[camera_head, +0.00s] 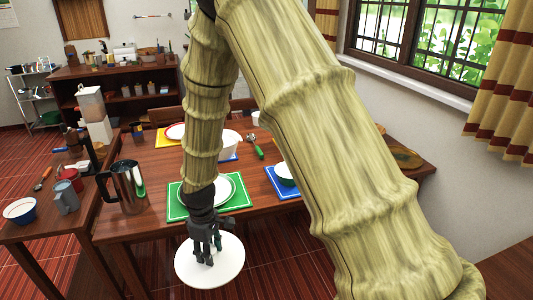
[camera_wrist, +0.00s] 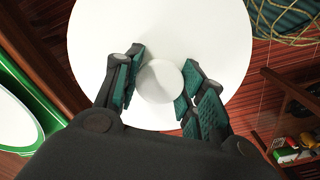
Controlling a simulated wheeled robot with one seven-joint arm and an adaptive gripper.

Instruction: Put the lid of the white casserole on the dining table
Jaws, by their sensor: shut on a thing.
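The white round lid (camera_head: 224,272) hangs in my gripper (camera_head: 207,245), low in the head view, in front of the dining table's near edge and over the red floor. In the wrist view the lid (camera_wrist: 220,40) fills the upper middle, and its round knob (camera_wrist: 160,81) sits between the two fingers of my gripper (camera_wrist: 160,85). The fingers are shut on the knob. The wooden dining table (camera_head: 150,228) lies just behind the lid. A white pot-like vessel (camera_head: 229,145) stands farther back on the table, partly hidden by my arm; I cannot tell if it is the casserole.
A green placemat (camera_head: 174,210) with a white plate (camera_head: 222,190) lies near the table's front edge. A blue placemat (camera_head: 283,186) with a bowl (camera_head: 287,174) is to the right. A steel pitcher (camera_head: 127,187) stands left. Bare wood shows between pitcher and placemat.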

